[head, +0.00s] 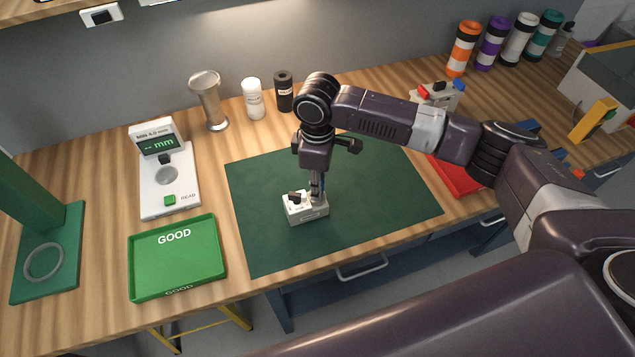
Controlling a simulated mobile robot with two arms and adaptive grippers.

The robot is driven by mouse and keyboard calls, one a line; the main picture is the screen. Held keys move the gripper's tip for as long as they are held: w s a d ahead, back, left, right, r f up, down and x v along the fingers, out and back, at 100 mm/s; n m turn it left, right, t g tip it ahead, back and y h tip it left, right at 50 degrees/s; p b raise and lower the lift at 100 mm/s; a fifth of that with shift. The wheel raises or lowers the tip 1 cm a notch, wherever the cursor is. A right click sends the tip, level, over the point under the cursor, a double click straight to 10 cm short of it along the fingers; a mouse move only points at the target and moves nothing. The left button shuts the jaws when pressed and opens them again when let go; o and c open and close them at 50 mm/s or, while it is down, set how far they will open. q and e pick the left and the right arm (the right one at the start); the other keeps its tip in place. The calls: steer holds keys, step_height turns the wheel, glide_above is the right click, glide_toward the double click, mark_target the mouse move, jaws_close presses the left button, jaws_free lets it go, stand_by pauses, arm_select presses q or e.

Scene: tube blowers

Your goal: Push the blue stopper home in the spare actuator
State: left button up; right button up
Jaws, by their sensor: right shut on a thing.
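A small white block-shaped unit (307,212) with a dark knob on top sits on the green mat (265,240), near its front edge. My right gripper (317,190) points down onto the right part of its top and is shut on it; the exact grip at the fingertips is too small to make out. Another white unit (438,97), with a red piece and a blue piece (458,85) on top, stands at the back right, partly behind my right arm. I cannot tell which unit is the spare actuator. My left gripper is out of view.
A green tray (178,285) marked GOOD and a white gauge (170,188) lie left of the mat. A red tray (452,178) is right of it, partly hidden by my arm. Bottles and a metal cylinder (208,100) stand behind. The mat's left part is clear.

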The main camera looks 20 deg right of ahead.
steer(key=shift+f, duration=0.75)
stand_by(0.3)
steer(key=o, duration=1)
steer(key=shift+r, duration=0.15)
step_height(320, 180, up, 12)
steer(key=shift+f, duration=0.15)
